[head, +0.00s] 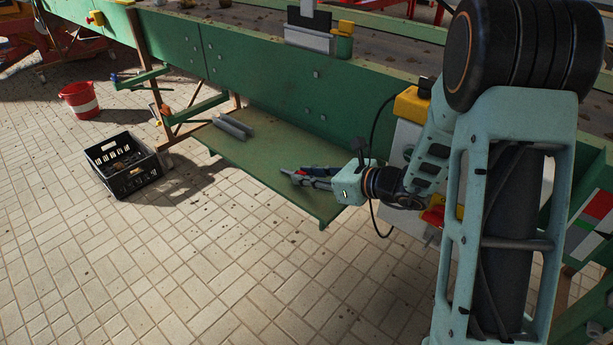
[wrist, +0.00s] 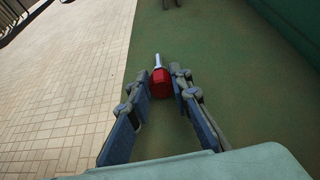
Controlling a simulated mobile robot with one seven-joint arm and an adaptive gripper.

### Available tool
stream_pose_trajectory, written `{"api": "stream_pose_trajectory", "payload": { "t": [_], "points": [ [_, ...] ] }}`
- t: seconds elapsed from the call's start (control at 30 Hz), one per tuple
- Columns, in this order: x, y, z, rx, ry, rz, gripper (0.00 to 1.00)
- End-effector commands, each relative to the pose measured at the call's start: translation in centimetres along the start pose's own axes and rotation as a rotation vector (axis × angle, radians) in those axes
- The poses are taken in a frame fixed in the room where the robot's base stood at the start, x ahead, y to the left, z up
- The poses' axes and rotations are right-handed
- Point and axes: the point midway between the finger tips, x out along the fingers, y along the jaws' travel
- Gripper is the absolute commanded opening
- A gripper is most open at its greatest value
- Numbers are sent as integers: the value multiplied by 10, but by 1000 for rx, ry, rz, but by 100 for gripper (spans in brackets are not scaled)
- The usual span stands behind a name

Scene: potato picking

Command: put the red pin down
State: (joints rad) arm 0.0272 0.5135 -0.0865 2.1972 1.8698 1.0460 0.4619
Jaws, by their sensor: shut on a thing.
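The red pin (wrist: 160,83), a red body with a thin silver shaft, is between the fingertips of my gripper (wrist: 160,88) in the wrist view. My gripper is shut on the red body, and the shaft points away from my wrist. In the head view my gripper (head: 300,178) is over the near right part of the green shelf (head: 255,165), low beside the conveyor. The pin is too small there to make out clearly. I cannot tell whether the pin touches the shelf.
Grey parts (head: 234,128) lie at the shelf's far left end. A black crate (head: 126,168) with dark lumps and a red-and-white bucket (head: 80,100) stand on the tiled floor at left. The green conveyor wall (head: 260,75) rises behind the shelf. The shelf's middle is clear.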

Motion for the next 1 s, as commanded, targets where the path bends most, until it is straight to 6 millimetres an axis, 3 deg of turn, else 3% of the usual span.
{"api": "stream_pose_trajectory", "payload": {
  "t": [0.07, 0.1, 0.23, 0.6, 1.0],
  "points": [
    [1, 0, -4, 0, 0, 0, 0],
    [1, 0, -2, 0, 0, 0, 23],
    [1, 0, -2, 0, 0, 0, 36],
    [-3, 0, 2, 1, 1, -1, 36],
    [-84, -1, 3, 3, 0, -4, 36]
  ]
}}
